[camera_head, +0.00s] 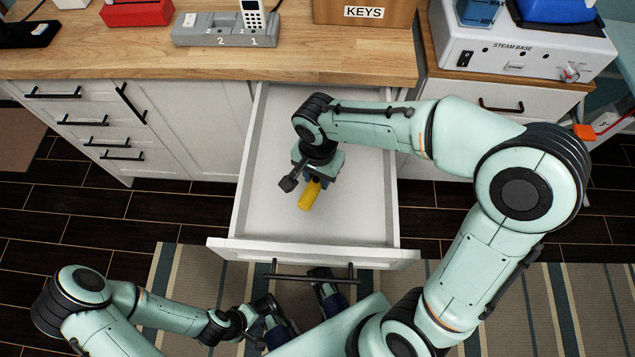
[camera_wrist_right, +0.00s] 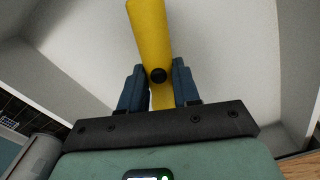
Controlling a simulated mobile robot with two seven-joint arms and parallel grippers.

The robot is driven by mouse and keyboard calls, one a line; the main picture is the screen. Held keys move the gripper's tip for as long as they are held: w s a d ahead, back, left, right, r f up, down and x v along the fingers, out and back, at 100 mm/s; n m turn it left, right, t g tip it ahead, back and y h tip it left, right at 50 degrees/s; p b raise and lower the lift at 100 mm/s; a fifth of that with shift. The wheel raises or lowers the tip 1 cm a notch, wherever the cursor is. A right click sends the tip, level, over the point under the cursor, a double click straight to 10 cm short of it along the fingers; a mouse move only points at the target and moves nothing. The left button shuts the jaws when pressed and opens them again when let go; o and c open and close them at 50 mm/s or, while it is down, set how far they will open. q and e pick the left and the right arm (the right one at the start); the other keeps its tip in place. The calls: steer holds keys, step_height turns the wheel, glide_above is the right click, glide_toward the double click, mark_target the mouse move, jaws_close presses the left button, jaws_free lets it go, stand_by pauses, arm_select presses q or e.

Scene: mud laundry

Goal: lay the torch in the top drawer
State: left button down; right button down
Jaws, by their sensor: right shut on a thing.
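The yellow torch (camera_head: 309,196) is held in my right gripper (camera_head: 314,182), inside the outline of the open top drawer (camera_head: 345,215). In the right wrist view the torch (camera_wrist_right: 147,35) sits between the two blue fingers of the right gripper (camera_wrist_right: 159,88), with a dark round button facing the camera. The white drawer floor lies beyond it; whether the torch touches it I cannot tell. My left gripper (camera_head: 303,314) is low in front of the drawer, below its black handle (camera_head: 312,278), with its blue fingers apart and nothing seen between them.
The drawer looks otherwise empty, with walls around my right gripper. Above it is the wooden counter (camera_head: 130,55) with a grey numbered dock (camera_head: 225,35), a red box (camera_head: 136,13), a KEYS box (camera_head: 340,11) and a steam base (camera_head: 520,55). A striped rug (camera_head: 190,265) lies below.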

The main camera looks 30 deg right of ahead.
mark_target(318, 184)
steer(key=shift+f+b, duration=0.4)
steer(key=shift+f, duration=1.7)
steer(key=shift+f, duration=0.1)
steer(key=c, duration=0.8)
jaws_free()
steer(key=shift+r, duration=0.2)
step_height(318, 184, up, 11)
steer(key=shift+f+p, duration=0.15)
steer(key=shift+p, duration=1)
steer(key=shift+r, duration=0.6)
